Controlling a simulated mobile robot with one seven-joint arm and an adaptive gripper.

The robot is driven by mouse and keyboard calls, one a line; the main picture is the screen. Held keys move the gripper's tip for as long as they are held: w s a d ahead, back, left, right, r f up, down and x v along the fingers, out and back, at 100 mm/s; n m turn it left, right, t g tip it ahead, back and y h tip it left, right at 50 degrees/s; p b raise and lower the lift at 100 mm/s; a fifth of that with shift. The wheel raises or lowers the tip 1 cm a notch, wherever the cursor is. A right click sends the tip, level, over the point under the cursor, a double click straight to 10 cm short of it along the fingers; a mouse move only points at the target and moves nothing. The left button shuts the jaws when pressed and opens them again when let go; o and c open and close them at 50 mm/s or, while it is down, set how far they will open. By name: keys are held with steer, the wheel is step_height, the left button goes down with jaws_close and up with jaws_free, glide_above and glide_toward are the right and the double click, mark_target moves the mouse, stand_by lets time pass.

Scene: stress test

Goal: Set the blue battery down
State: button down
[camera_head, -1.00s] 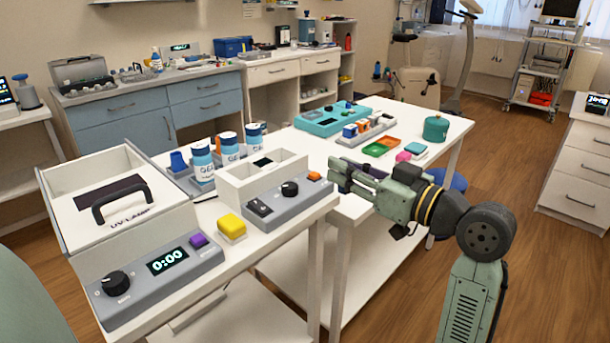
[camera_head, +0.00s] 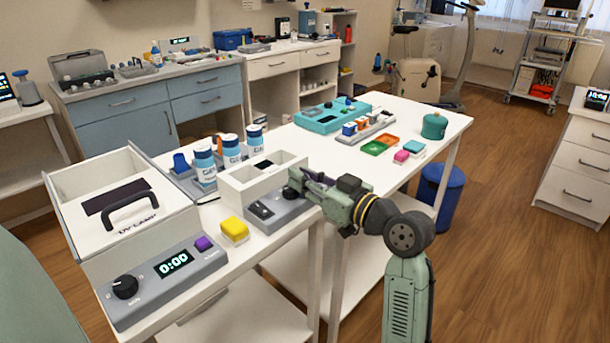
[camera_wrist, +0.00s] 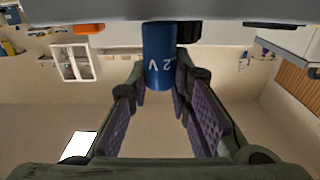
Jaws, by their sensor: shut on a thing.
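My gripper (camera_wrist: 160,82) is shut on the blue battery (camera_wrist: 159,50) in the wrist view. The battery is a dark blue cylinder with white lettering ending in "2 V", held between the purple finger pads. In the head view my gripper (camera_head: 299,182) is at the right end of a grey control panel (camera_head: 282,216), in front of a white box with open compartments (camera_head: 235,193). The battery cannot be made out in the head view. Whether it touches anything below is unclear.
A yellow block (camera_head: 234,230) lies left of the panel. White bottles (camera_head: 204,168) stand behind the box. A UV-lamp case (camera_head: 150,236) is at the left. On the far table (camera_head: 420,128) are a teal tray (camera_head: 316,122), small coloured trays and a green pot (camera_head: 434,126).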

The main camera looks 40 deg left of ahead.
steer(key=shift+f, duration=0.15)
steer(key=shift+f+b, duration=0.15)
steer(key=shift+b, duration=0.15)
steer(key=c, duration=1.5)
jaws_free()
steer(key=shift+o, duration=0.2)
